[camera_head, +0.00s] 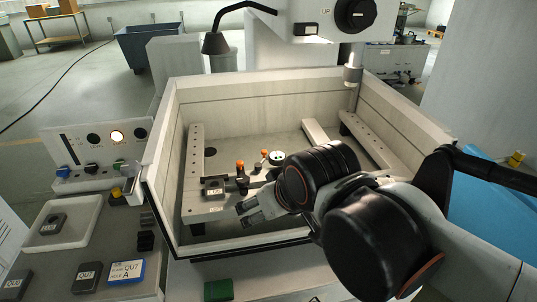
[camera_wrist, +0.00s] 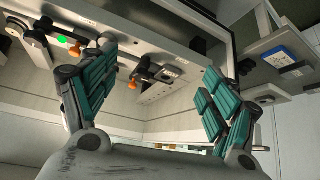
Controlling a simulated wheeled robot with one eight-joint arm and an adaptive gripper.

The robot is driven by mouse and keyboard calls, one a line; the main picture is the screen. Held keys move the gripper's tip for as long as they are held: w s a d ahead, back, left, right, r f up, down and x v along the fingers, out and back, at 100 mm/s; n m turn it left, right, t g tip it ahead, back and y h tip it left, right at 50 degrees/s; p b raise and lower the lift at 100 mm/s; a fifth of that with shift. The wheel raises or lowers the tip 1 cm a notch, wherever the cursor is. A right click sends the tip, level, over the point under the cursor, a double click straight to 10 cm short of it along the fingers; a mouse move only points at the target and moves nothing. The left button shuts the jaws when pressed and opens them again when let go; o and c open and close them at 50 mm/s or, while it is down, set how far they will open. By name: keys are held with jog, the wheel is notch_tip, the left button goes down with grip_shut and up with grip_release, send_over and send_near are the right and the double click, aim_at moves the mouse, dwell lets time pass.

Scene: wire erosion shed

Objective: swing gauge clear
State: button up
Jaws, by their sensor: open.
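The gauge (camera_head: 276,156) is a small round white dial with a green spot, low inside the open machine tank (camera_head: 250,88). Two orange-topped clamp posts (camera_head: 239,165) stand left of the dial; orange knobs show in the wrist view (camera_wrist: 132,85). A small workpiece block (camera_head: 214,187) sits on the plate nearby. My gripper (camera_head: 252,211) is inside the tank in front of these parts. Its teal-padded fingers (camera_wrist: 158,62) are spread and empty. I see no contact with the gauge.
Tank walls surround my gripper. A rail with holes (camera_head: 195,155) stands at left, another (camera_head: 367,140) at right. The machine head (camera_head: 335,18) hangs above the back. A control panel (camera_head: 98,148) and a white tray (camera_head: 75,243) lie outside at left.

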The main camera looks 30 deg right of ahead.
jog(key=shift+g, duration=0.8)
jog(key=w+r, duration=0.2)
jog(key=w+d+r+p, duration=0.1)
jog(key=w+r, duration=0.1)
jog(key=w+d+r+p, duration=0.1)
jog(key=w+r, duration=0.1)
jog(key=w, duration=0.1)
jog(key=c, duration=0.5)
jog(key=w+d+r+g+p, duration=0.2)
jog(key=w+d+r+p, duration=0.1)
jog(key=w, duration=0.5)
jog(key=shift+c, duration=0.2)
jog(key=n+g+p, duration=0.1)
jog(key=g+p, duration=0.2)
jog(key=p, duration=0.2)
send_over(264, 151)
notch_tip(264, 151, down, 5)
notch_tip(264, 151, down, 13)
jog(key=shift+w+b, duration=0.1)
jog(key=shift+b, duration=1)
jog(key=shift+c, duration=0.6)
grip_shut()
